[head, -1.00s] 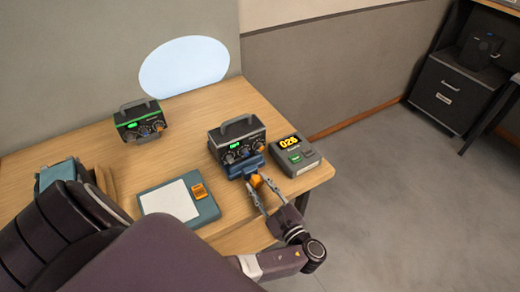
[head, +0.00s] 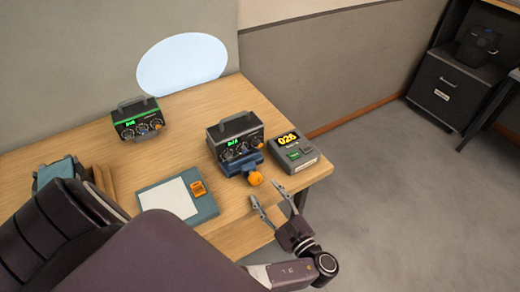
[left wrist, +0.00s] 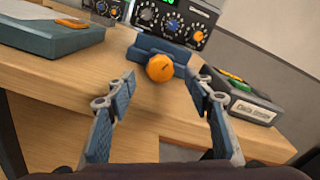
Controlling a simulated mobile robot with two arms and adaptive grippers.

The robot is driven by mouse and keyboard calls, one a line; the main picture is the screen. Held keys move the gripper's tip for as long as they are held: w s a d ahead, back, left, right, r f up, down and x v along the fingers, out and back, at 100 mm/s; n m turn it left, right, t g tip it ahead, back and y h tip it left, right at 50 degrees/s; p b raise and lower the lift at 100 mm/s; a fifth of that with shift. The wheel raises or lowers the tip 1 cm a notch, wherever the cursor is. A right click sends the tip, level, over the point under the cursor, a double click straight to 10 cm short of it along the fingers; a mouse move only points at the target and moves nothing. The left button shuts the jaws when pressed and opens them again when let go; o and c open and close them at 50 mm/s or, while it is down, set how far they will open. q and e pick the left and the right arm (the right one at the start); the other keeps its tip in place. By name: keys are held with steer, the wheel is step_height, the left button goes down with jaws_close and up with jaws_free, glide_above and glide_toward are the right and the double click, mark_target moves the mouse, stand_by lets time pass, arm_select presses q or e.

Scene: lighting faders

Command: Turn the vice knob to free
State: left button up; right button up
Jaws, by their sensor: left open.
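The orange vice knob (head: 256,179) sticks out from the front of a blue vice (head: 243,164) near the table's right front edge. The vice stands against a dark box with a handle (head: 237,131), with dials and a green display on its face. My left gripper (head: 269,197) is open and empty, a little in front of the knob and apart from it. In the left wrist view the knob (left wrist: 160,68) shows between and beyond the two spread fingertips (left wrist: 165,90), with a small mark on its face. My right gripper is not in view.
A grey timer (head: 293,153) reading 026 stands just right of the vice. A second dial box (head: 137,120) stands at the back left. A blue-grey clipboard (head: 205,207) with paper and an orange part lies to the left.

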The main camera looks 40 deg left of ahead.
arm_select(q)
steer(key=v, duration=0.7)
